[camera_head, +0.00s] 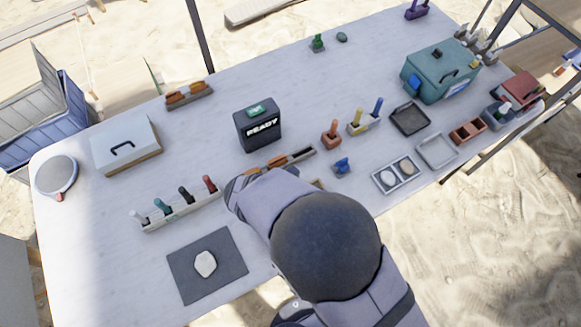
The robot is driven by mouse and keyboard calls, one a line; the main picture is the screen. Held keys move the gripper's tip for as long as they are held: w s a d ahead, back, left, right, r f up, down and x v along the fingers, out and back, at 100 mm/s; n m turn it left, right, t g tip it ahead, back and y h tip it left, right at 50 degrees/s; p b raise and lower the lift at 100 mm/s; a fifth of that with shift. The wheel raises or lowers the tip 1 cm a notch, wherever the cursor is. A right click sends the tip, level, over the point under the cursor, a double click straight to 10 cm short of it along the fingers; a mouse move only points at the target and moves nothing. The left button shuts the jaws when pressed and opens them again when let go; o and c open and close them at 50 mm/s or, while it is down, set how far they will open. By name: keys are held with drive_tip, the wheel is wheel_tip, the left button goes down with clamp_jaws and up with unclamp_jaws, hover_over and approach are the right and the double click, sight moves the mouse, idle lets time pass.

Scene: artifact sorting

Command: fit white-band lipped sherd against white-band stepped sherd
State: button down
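A long holder (302,153) at the middle of the table bears orange-brown pieces (277,161) that may be sherds; its right end looks empty. Another holder (173,104) at the back left bears more orange-brown pieces (188,93). White bands, lips and steps are too small to make out, so I cannot tell which piece is the lipped or the stepped sherd. My arm reaches in from the bottom and ends beside the left end of the middle holder. It hides my gripper, and I cannot see whether anything is held.
A dark mat (182,275) with a pale flat piece (205,264) lies at the front left. A rack of several coloured-handled tools (182,210) stands close left of my arm. A black READY box (257,130) stands behind the middle holder.

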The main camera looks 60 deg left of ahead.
drive_tip(key=shift+f+b, duration=0.4)
drive_tip(key=shift+f, duration=0.2)
drive_tip(key=c, duration=1.8)
unclamp_jaws()
drive_tip(key=shift+r, duration=0.1)
drive_tip(key=shift+b+v, duration=0.65)
drive_tip(key=shift+v, duration=3)
